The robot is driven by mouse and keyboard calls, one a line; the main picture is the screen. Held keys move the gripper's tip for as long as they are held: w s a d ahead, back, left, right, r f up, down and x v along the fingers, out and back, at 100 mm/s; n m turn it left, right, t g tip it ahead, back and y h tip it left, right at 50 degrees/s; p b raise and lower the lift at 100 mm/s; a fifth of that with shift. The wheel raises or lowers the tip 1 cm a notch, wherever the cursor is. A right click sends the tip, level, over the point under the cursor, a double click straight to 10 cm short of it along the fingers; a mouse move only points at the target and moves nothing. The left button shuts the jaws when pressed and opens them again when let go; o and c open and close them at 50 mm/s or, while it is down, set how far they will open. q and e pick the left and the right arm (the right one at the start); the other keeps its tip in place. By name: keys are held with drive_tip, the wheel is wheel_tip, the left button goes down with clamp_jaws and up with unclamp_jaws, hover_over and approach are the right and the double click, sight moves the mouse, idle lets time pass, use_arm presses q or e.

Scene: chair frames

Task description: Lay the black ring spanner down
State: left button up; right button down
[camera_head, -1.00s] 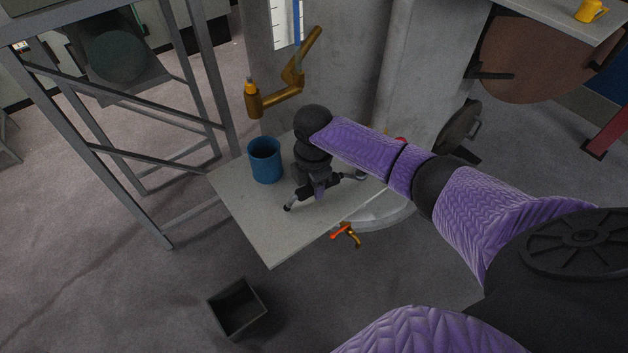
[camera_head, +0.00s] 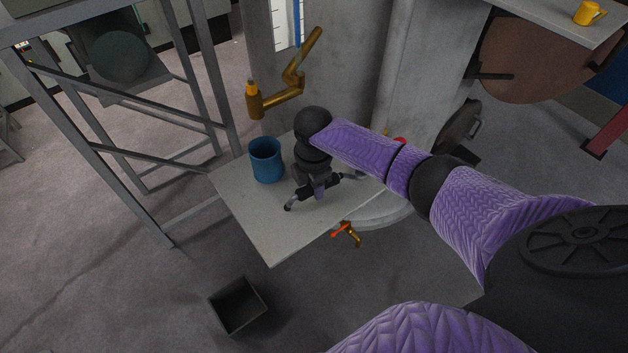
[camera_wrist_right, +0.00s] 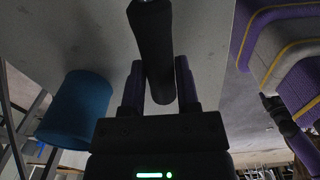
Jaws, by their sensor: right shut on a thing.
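The black ring spanner (camera_head: 291,204) is in my right gripper (camera_head: 318,188), low over the pale table board. Its dark handle (camera_wrist_right: 153,32) runs between the two fingers in the right wrist view. The gripper is shut on it. In the head view the spanner sticks out on both sides of the gripper, its left end lower in the picture. I cannot tell whether it touches the board; part of it is hidden behind the gripper. My left gripper is not in view.
The pale table board (camera_head: 268,235) is bare in front of the gripper. A blue cup (camera_head: 266,162) stands on it just left of the gripper. A brass-coloured bent pipe (camera_head: 290,88) rises behind. An open dark box (camera_head: 238,306) is on the floor below the front edge.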

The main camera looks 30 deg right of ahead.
drive_tip(key=shift+f, duration=0.2)
unclamp_jaws()
idle(0.4)
drive_tip(key=shift+r, duration=0.1)
drive_tip(key=shift+r+p, duration=1.5)
drive_tip(key=shift+p, duration=0.05)
wheel_tip(320, 180, up, 6)
drive_tip(key=p, duration=0.6)
drive_tip(key=shift+r, duration=0.15)
drive_tip(key=shift+f, duration=0.25)
